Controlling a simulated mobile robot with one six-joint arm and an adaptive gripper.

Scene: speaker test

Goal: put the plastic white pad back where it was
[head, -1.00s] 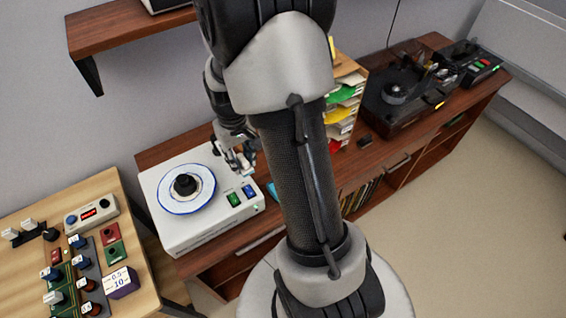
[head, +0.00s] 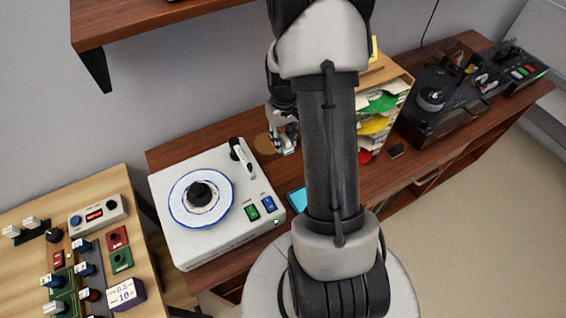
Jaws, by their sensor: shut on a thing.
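My gripper (head: 286,147) hangs over the wooden cabinet top, right of the white record player and left of the paper shelf. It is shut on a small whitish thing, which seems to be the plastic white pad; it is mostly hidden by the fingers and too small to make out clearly. A pale brown round patch (head: 265,144) shows on the cabinet top just left of the gripper.
The white record player (head: 185,240) has a white tonearm (head: 245,160) and green and blue switches. A blue object (head: 296,199) lies on the cabinet (head: 215,135). The paper shelf (head: 398,92) stands right of my arm. A control panel table (head: 35,218) is at left.

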